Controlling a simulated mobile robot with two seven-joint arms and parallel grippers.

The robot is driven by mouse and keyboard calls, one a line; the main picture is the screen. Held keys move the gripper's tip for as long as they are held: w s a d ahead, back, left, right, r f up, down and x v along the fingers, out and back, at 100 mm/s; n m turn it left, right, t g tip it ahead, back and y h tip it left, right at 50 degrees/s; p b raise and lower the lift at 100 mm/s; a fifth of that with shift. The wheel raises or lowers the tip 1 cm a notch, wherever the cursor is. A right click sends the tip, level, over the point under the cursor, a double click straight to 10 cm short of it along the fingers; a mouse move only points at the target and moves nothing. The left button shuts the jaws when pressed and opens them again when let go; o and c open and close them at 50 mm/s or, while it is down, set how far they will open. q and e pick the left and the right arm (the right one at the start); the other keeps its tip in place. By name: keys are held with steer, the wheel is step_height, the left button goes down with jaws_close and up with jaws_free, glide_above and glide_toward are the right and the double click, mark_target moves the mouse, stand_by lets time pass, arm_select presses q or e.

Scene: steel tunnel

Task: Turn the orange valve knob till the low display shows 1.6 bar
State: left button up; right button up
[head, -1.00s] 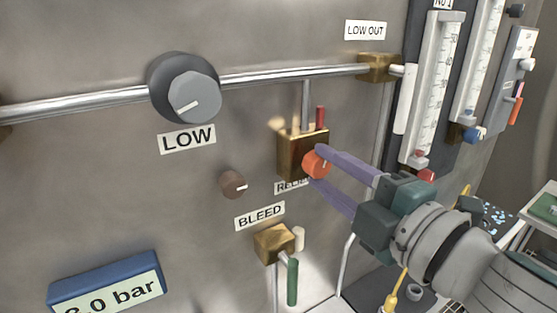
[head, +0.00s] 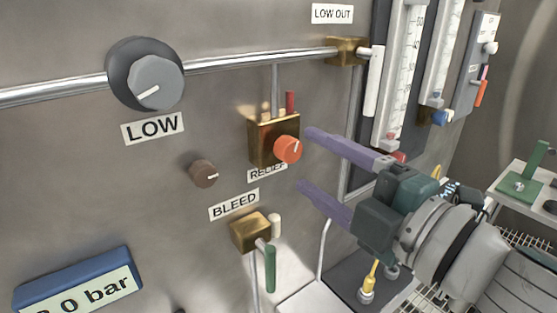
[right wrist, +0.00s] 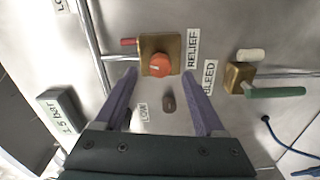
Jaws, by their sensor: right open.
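The orange valve knob (head: 288,149) sits on a brass block (head: 268,155) above the RELIEF label; its white mark shows. In the right wrist view the knob (right wrist: 160,65) lies between and just beyond the fingertips. My right gripper (head: 305,160) is open, its purple fingers apart from the knob, to its right in the head view. A blue-framed display (head: 80,280) at lower left is cut off and reads something ending in ".0 bar". Another display (right wrist: 62,112) in the right wrist view seems to read 1.5 bar; which is the low one I cannot tell. My left gripper is out of view.
A large grey LOW knob (head: 155,82) and a small brown knob (head: 203,174) are left of the valve. A green-handled BLEED valve (head: 250,232) is below. A steel pipe (head: 260,60) runs above; flow tubes (head: 402,75) stand at right.

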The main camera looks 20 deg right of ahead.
steer(key=b+v, duration=0.1)
steer(key=v, duration=0.5)
steer(key=shift+s, duration=0.3)
